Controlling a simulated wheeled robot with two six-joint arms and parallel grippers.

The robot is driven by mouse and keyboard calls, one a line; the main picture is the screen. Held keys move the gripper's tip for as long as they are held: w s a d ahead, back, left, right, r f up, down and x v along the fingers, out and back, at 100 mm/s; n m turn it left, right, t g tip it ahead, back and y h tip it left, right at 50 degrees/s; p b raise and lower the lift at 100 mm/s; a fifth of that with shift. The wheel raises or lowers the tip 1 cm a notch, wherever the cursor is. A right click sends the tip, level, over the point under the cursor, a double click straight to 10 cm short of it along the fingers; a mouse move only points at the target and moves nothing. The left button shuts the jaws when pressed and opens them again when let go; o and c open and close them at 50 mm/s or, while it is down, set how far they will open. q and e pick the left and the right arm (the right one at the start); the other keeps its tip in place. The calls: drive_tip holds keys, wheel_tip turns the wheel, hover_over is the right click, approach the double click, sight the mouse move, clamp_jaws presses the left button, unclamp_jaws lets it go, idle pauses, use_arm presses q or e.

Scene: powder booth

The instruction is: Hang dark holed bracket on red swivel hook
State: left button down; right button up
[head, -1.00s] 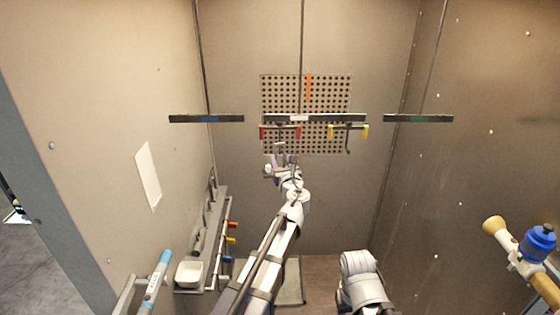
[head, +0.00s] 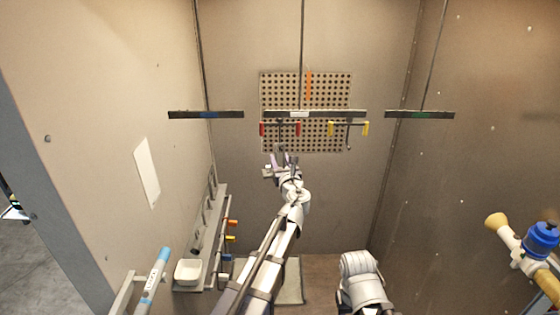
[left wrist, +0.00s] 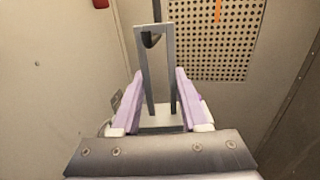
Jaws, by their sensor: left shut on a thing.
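The red swivel hook (head: 280,129) hangs under the middle bar, with red ends at both sides. My left gripper (head: 282,163) is just below it in the head view, shut on the dark holed bracket (head: 280,149). In the left wrist view the bracket (left wrist: 171,75) stands upright as a tall grey frame with a long opening, between the purple fingers of my left gripper (left wrist: 155,104). A dark hook tip shows at the top of the opening; I cannot tell whether it passes through. A red end shows at the top left. My right gripper is out of view.
A yellow-ended hook (head: 348,129) hangs right of the red one under the same middle bar (head: 335,115). Other bars hang at left (head: 206,115) and right (head: 420,115). A perforated panel (head: 306,84) is behind. A rack with a white bin (head: 188,272) lines the left wall.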

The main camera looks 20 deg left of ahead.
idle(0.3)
use_arm(q)
drive_tip(key=shift+c, duration=1.7)
unclamp_jaws()
drive_tip(key=v, duration=0.8)
drive_tip(key=s+d+f+n+g+h+b, duration=0.1)
drive_tip(key=s+f+n+g+b, duration=0.35)
drive_tip(key=s+f+n, duration=0.4)
drive_tip(key=s+d+f+n+g+h+b, duration=0.1)
drive_tip(key=s+f+n+g+b, duration=0.35)
drive_tip(key=f+n, duration=0.7)
drive_tip(key=s+d+f+n+g+h+b, duration=0.1)
drive_tip(key=s+d+f+n+g+h, duration=0.1)
drive_tip(key=s+d+f, duration=0.3)
drive_tip(key=s+d+f+n+g+h+b, duration=0.1)
drive_tip(key=s+d+f+n+g+h, duration=0.2)
drive_tip(key=s+f, duration=0.5)
drive_tip(key=s+d+n+g, duration=0.1)
drive_tip(key=s+d+g, duration=0.1)
drive_tip(key=s+d, duration=0.1)
drive_tip(key=shift+s+n, duration=0.3)
drive_tip(key=shift+s, duration=0.15)
